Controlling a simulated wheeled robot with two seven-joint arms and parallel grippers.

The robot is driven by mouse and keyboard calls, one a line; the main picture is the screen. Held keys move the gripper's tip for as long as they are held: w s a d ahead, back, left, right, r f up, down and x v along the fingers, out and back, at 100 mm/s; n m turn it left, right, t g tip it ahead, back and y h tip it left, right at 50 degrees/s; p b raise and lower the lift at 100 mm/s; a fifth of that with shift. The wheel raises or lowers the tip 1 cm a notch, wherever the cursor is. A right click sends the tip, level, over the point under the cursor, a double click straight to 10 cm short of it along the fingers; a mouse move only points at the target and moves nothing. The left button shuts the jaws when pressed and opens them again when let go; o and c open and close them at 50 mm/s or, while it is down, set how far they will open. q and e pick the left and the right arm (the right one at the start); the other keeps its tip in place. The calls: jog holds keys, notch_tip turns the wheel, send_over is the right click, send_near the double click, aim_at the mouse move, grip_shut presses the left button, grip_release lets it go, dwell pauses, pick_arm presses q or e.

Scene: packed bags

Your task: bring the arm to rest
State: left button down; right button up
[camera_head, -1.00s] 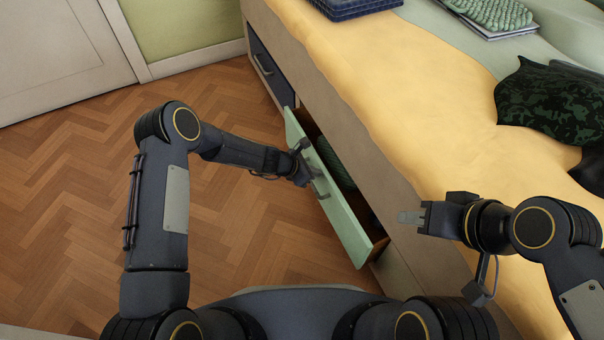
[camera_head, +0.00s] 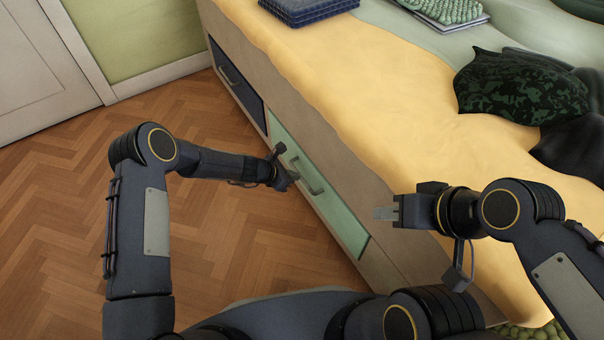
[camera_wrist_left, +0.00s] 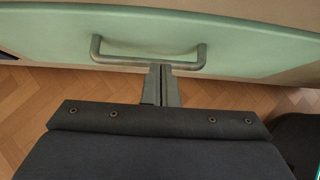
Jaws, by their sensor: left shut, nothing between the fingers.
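My left gripper (camera_head: 293,174) is shut and empty. It is close to the bar handle (camera_head: 309,178) of a pale green drawer (camera_head: 338,217) in the side of the bed. In the left wrist view the shut fingers (camera_wrist_left: 160,84) point at the drawer front (camera_wrist_left: 240,32), and their tips appear just below the handle bar (camera_wrist_left: 140,60). Whether they touch it I cannot tell. The drawer looks pushed in, its front about flush with the bed side. My right gripper (camera_head: 385,213) hangs beside the bed edge with nothing visible in it; its finger gap is not clear.
A dark blue drawer (camera_head: 240,90) sits further along the bed side. The wood floor (camera_head: 240,250) at left is clear.

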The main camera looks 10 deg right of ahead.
pick_arm(q)
jog(key=p+v, duration=0.2)
jog(key=v, duration=0.7)
jog(key=shift+r, duration=0.3)
jog(key=shift+w, duration=0.1)
jog(key=s+a+r+m, duration=0.3)
jog(key=a+r+m, duration=0.1)
jog(key=r, duration=0.5)
jog(key=s+a+r+m+t, duration=0.15)
jog(key=a+r+m, duration=0.25)
jog(key=r, duration=0.4)
jog(key=s+a+r+m, duration=0.3)
jog(key=s+a+r, duration=0.1)
jog(key=r, duration=0.5)
jog(key=s+a+r+m+y, duration=0.2)
jog(key=s+a+m, duration=0.3)
jog(key=s, duration=0.6)
jog(key=s+a+r+m+y, duration=0.25)
jog(key=s+a+m, duration=0.2)
jog(key=s, duration=0.65)
notch_tip(320, 180, up, 29)
jog(key=p, duration=2.9)
jog(key=shift+s+a+t+p, duration=0.2)
jog(key=shift+s+t+p, duration=0.15)
jog(key=shift+s, duration=0.05)
jog(key=shift+r, duration=0.15)
